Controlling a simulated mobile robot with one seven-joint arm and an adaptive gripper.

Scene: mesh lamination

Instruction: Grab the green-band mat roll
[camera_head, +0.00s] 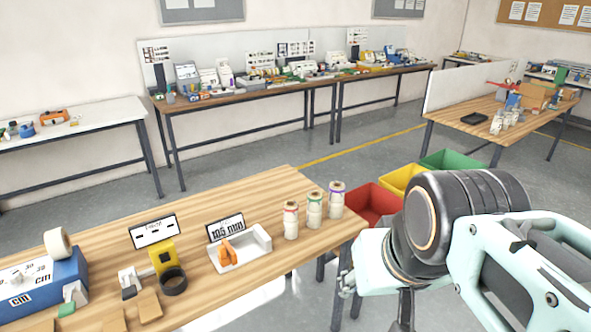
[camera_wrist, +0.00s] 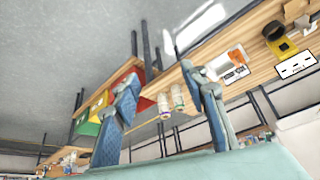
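The green-band mat roll (camera_head: 315,210) is a pale upright roll near the right end of the wooden table (camera_head: 205,225). It stands between the red-band roll (camera_head: 291,220) and the purple-band roll (camera_head: 336,200). My gripper (camera_head: 346,282) is partly in view off the table's right end, lower than the rolls in the picture and apart from them. In the tilted wrist view its two fingers are spread, with nothing held between them (camera_wrist: 160,77). Two rolls show beyond that gap; the one nearer the right finger looks like the green-band roll (camera_wrist: 177,97). The red-band roll seems hidden there.
A white tray (camera_head: 263,258) with an orange tool and a "105 mm" sign (camera_head: 226,228) are left of the rolls. A yellow tape dispenser (camera_head: 163,257) stands farther left. Red (camera_head: 371,205), yellow (camera_head: 402,178) and green bins (camera_head: 453,159) are beyond the table's right end.

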